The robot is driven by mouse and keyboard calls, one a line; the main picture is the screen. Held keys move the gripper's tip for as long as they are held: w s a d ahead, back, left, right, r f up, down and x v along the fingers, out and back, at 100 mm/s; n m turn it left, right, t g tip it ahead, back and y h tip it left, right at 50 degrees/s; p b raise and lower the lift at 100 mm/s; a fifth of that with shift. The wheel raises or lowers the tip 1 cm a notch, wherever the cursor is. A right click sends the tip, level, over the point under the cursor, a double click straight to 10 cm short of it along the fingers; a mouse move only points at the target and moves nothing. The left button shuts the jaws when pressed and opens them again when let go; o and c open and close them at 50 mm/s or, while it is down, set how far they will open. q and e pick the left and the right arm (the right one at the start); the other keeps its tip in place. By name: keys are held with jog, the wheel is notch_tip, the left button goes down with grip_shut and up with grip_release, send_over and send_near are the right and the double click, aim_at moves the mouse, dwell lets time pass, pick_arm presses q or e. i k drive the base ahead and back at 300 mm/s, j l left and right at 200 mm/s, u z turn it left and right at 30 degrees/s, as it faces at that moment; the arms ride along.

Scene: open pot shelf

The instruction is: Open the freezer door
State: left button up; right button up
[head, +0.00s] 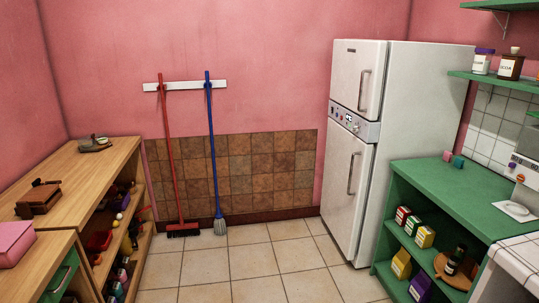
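A white two-door fridge-freezer (425,125) stands in the far right corner. Its smaller upper door (350,75) is shut and has a vertical metal handle (364,90) near its right edge. A grey control panel (353,122) with knobs runs below that door. The taller lower door (342,190) is also shut, with its own vertical handle (352,173). Neither of my grippers shows in the head view.
The tiled floor (270,258) before the fridge is clear. A green open shelf (440,178) with boxes and a bottle stands close to the fridge's right. A wooden shelf unit (112,158) lines the left. A red broom (170,160) and a blue mop (213,150) hang on the back wall.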

aim_at(359, 67)
jog(key=i+z, duration=0.25)
jog(key=i, duration=0.5)
jog(key=i+j+z, duration=0.1)
jog(key=i+z, duration=0.2)
jog(key=i, duration=0.4)
jog(key=i+z, duration=0.35)
jog(key=i, duration=0.2)
jog(key=i+j+z, duration=0.3)
jog(key=i, duration=0.2)
jog(key=i+j+z, duration=0.2)
jog(key=i+z, duration=0.15)
jog(key=i, duration=0.15)
